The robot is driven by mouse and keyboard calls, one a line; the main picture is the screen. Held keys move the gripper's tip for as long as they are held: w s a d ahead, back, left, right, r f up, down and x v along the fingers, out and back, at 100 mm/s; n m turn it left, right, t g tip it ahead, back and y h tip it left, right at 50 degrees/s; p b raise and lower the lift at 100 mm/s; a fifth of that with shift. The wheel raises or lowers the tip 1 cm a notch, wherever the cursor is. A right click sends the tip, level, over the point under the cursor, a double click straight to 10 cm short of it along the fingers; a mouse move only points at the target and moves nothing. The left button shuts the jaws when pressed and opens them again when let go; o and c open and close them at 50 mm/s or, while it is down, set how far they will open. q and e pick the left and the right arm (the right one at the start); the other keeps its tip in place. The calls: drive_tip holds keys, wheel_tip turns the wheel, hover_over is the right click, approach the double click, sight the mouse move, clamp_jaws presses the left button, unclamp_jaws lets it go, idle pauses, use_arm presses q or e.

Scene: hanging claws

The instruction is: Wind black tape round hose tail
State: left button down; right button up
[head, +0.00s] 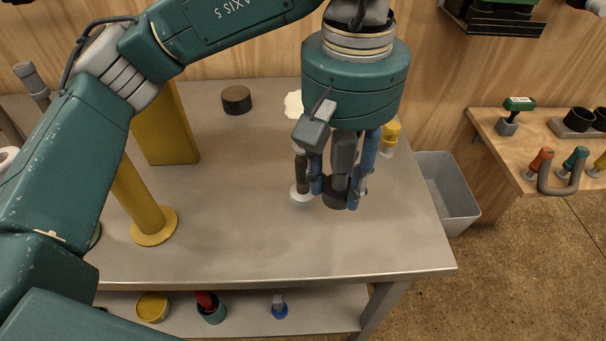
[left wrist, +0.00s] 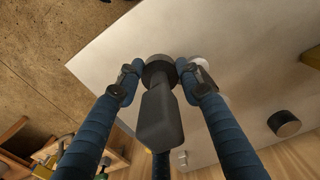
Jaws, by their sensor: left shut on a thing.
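My left gripper (head: 336,192), with blue fingers, points down over the grey table. It is shut on a black round piece (head: 334,194), likely the tape, low over the table top. The left wrist view shows this black piece (left wrist: 158,68) between the fingertips (left wrist: 160,74). A dark grey block reaches from it up between the fingers; I cannot tell whether they are one piece. An upright dark stem with a white round foot (head: 301,198), possibly the hose tail, stands just left of the fingers. Its foot (left wrist: 201,64) shows partly behind a finger in the wrist view. My right gripper is out of view.
A black puck (head: 237,100) stands at the back of the table (head: 245,225). A yellow block (head: 165,130) and yellow post (head: 150,238) stand left. A yellow knob-like thing (head: 390,134) is behind the hand. A grey bin (head: 450,195) hangs right. The table's front middle is clear.

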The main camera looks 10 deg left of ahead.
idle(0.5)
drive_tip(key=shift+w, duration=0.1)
use_arm(q)
drive_tip(key=shift+w+d, duration=0.2)
drive_tip(key=shift+w, duration=0.2)
drive_tip(key=w+a+p, duration=0.2)
drive_tip(key=w+a, duration=0.1)
drive_tip(key=w, duration=0.7)
drive_tip(key=s+a, duration=0.2)
drive_tip(key=a, duration=0.8)
drive_tip(key=shift+s+r, duration=0.2)
drive_tip(key=shift+r, duration=0.15)
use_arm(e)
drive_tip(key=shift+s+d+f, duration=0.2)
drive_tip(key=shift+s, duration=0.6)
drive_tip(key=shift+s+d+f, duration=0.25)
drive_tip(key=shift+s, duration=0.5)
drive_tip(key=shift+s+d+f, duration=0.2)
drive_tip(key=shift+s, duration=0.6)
